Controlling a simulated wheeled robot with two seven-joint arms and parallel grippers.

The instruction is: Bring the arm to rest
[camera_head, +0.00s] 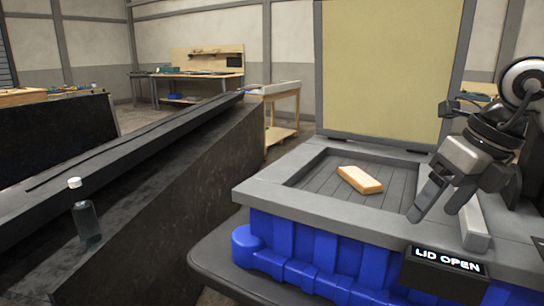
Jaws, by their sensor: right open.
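My right gripper (436,203) hangs at the right, above the right part of the grey-rimmed blue box (320,248). Its two fingers are spread and nothing is between them. A light orange-tan block (360,179) lies in the sunken dark tray (322,169) of the box, to the left of the gripper and apart from it. A small display (447,260) on the front of the box reads "LID OPEN". The tall yellowish lid panel (388,70) stands upright behind the tray. My left gripper is not in view.
A clear bottle with a white cap (85,215) stands on the dark sloped counter (170,200) at the left. A wooden workbench (198,78) and a wooden cart (278,105) stand at the back. The space above the tray's left side is clear.

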